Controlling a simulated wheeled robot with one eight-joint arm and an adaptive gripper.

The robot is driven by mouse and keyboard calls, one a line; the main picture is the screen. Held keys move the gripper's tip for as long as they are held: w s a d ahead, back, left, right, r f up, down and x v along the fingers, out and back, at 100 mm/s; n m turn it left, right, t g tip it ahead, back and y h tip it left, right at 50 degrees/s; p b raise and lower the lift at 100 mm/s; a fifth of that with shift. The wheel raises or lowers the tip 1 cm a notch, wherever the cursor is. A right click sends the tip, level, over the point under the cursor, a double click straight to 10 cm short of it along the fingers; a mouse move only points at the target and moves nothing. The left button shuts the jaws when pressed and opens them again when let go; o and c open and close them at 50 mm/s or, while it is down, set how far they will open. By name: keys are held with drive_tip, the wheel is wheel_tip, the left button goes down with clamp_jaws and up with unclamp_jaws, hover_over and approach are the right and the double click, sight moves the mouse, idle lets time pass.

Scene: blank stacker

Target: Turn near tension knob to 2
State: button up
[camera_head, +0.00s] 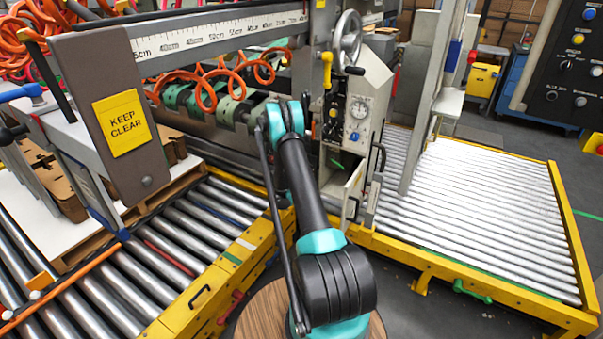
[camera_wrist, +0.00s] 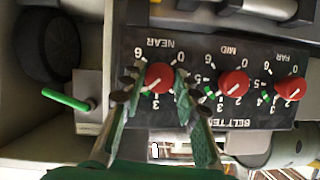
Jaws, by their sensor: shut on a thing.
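The near tension knob (camera_wrist: 159,77) is red with a white pointer line, under the upside-down word NEAR on a black dial panel (camera_wrist: 195,52) in the wrist view. Its pointer slants to the lower left in the picture, toward the left finger. The 6, 0 and 3 around it can be read; other numbers are covered by my fingers. My gripper (camera_wrist: 158,79) is shut on this knob, one finger on each side. The head view shows my arm reaching into the machine; the gripper and knob cannot be made out there.
The red mid knob (camera_wrist: 234,83) is close to my right finger, with the far knob (camera_wrist: 290,91) beyond it. A green lever (camera_wrist: 66,99) and a dark round part (camera_wrist: 47,45) are at left.

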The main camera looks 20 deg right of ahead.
drive_tip(key=shift+w+a+f+n+g+h, duration=0.1)
drive_tip(key=shift+n+g+h, duration=0.7)
drive_tip(key=shift+n, duration=0.9)
drive_tip(key=shift+w+a+n+g+h, duration=0.1)
drive_tip(key=shift+n+g+h, duration=0.7)
drive_tip(key=shift+n, duration=0.9)
drive_tip(key=shift+a+f+n+g+h, duration=0.1)
drive_tip(key=shift+n+g+h, duration=0.4)
drive_tip(key=shift+n+h, duration=0.85)
drive_tip(key=shift+n+y, duration=0.35)
drive_tip(key=shift+n, duration=0.2)
drive_tip(key=o, duration=1.1)
drive_tip(key=shift+r, duration=0.1)
drive_tip(key=shift+o, duration=0.2)
